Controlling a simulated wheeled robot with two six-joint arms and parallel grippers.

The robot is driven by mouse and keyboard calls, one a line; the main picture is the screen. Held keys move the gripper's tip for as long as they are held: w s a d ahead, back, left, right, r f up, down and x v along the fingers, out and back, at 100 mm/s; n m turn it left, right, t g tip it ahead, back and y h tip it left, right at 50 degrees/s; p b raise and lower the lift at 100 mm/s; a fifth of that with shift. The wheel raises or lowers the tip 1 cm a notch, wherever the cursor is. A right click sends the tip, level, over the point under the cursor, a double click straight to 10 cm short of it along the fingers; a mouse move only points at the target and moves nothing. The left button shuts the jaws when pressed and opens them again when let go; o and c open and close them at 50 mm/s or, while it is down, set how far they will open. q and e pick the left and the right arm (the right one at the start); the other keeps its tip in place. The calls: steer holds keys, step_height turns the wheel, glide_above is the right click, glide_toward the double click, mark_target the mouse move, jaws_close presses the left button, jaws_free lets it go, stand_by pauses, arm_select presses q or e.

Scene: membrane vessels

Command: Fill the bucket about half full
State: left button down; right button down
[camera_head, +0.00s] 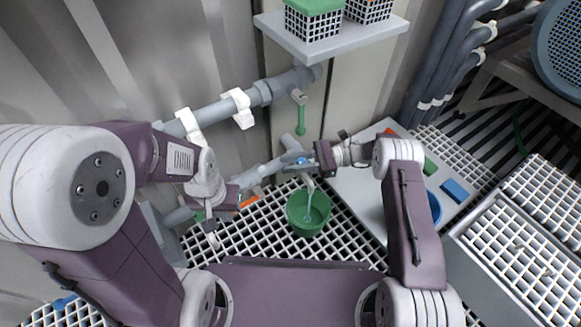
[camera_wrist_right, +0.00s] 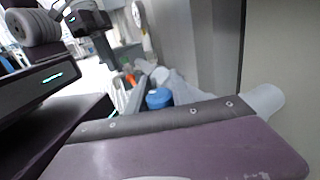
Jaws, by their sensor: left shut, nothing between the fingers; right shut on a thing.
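The green bucket (camera_head: 293,222) stands upright on the white floor grating below the pipe in the head view. A pale stream (camera_head: 308,203) falls from the tap spout (camera_head: 308,182) into it. The level inside is too small to tell. My right gripper (camera_head: 291,162) is at the tap just above the bucket, shut on what looks like the tap handle, which the fingers mostly hide. My left gripper (camera_head: 211,236) is shut and empty, pointing down over the grating to the left of the bucket, apart from it. The right wrist view does not clearly show the tap or bucket.
A grey pipe (camera_head: 215,113) with white clamps runs along the wall. A shelf (camera_head: 335,40) with crates hangs above. Open grating (camera_head: 255,240) lies left of the bucket.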

steer(key=shift+s+f+n+g+b, duration=0.1)
steer(key=shift+n+g+b, duration=0.2)
steer(key=shift+g, duration=0.2)
steer(key=c, duration=1.1)
jaws_free()
steer(key=shift+d, duration=0.25)
steer(key=shift+p+v, duration=0.65)
steer(key=shift+v, duration=3.7)
